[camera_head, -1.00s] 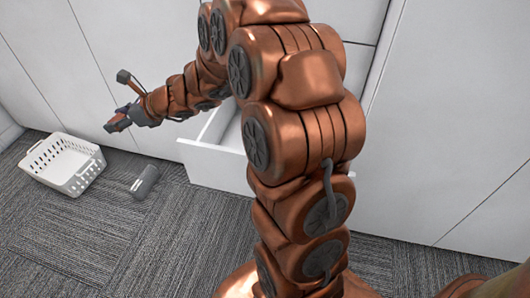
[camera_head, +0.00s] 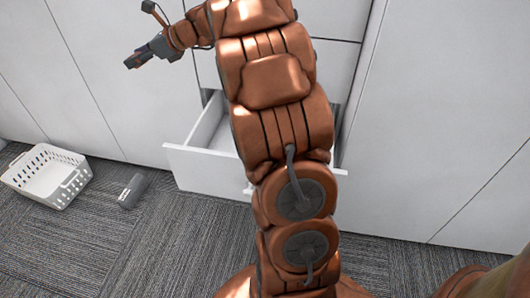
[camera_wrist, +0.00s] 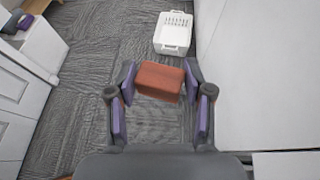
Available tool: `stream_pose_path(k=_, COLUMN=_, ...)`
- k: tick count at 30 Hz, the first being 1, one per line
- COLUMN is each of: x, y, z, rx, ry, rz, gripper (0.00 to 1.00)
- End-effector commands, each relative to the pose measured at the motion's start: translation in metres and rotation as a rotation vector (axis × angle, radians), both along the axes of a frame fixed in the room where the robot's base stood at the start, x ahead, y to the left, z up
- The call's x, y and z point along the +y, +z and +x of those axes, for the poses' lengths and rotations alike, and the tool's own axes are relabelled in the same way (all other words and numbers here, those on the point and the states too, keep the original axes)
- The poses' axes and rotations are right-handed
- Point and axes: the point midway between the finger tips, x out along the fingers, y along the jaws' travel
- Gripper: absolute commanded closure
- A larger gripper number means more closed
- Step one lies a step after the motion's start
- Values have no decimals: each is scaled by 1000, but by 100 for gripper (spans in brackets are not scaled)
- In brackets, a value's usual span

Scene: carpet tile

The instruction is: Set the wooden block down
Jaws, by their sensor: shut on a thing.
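The wooden block (camera_wrist: 160,82) is a reddish-brown box between my gripper's fingers (camera_wrist: 160,88) in the wrist view. The grey and purple fingers are closed on its two sides and hold it above the carpet. In the head view my gripper (camera_head: 134,62) is at the upper left, raised in front of the white cabinet fronts. The block is too small there to make out clearly.
A white basket (camera_head: 22,182) stands on the grey carpet at left; it also shows in the wrist view (camera_wrist: 173,48). A dark grey cylinder (camera_head: 132,191) lies to its right. A white drawer (camera_head: 207,172) is pulled open behind my arm. Carpet in front is clear.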

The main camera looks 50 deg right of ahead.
Motion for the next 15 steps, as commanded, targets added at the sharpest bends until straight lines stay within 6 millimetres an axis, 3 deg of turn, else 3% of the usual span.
stream_pose_path(k=1, x=-21, y=-6, z=-10, rx=0, ry=34, rz=5, gripper=67)
stream_pose_path(k=6, x=-76, y=-28, z=-54, rx=-1, ry=158, rz=5, gripper=67)
stream_pose_path(k=10, x=-105, y=-44, z=-84, rx=-1, ry=214, rz=4, gripper=67)
stream_pose_path(k=15, x=-121, y=-55, z=-105, rx=-2, ry=249, rz=0, gripper=67)
